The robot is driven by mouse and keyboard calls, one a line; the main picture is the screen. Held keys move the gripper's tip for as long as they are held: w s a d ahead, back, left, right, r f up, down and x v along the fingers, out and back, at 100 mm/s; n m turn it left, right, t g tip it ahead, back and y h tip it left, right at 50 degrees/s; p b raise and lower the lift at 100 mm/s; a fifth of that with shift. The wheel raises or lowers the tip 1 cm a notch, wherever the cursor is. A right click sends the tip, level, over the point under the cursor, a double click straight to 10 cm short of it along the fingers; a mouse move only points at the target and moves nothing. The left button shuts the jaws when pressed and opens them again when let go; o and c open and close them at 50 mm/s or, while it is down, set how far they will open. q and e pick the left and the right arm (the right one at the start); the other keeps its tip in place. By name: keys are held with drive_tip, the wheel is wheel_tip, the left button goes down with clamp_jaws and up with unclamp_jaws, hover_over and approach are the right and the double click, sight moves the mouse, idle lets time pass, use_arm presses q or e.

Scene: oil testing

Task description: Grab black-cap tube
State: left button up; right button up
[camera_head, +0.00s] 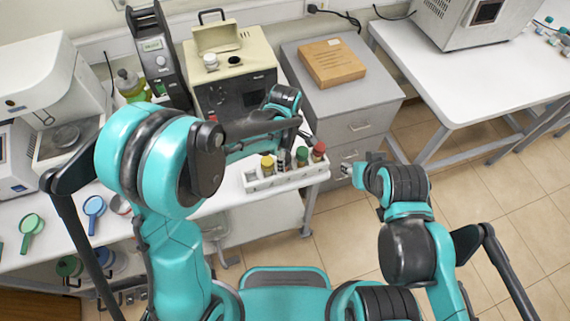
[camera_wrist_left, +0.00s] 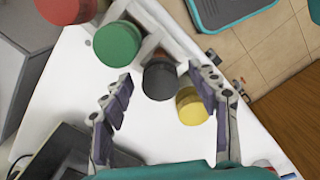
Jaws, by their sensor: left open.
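The black-cap tube (camera_wrist_left: 160,80) is in the left wrist view, between the green-cap tube (camera_wrist_left: 117,43) and the yellow-cap tube (camera_wrist_left: 192,104). These tubes stand in a white rack (camera_head: 256,185) at the table's front edge. My left gripper (camera_head: 297,138) is above the rack. In the wrist view its open fingers (camera_wrist_left: 163,76) stand on either side of the black cap, with no visible grip. One finger is close to the yellow cap; I cannot tell if they touch. In the head view the black cap is mostly hidden by my left wrist. My right gripper (camera_head: 349,170) is off to the right, its jaws unclear.
A red-cap tube (camera_head: 319,152) stands at the rack's right end. A beige tester (camera_head: 228,65) and a dark upright device (camera_head: 158,58) stand behind. A grey cabinet (camera_head: 360,95) with a cardboard box (camera_head: 331,63) is to the right. Floor is free beyond the rack.

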use_arm(q)
clamp_jaws()
drive_tip(key=shift+r, duration=0.15)
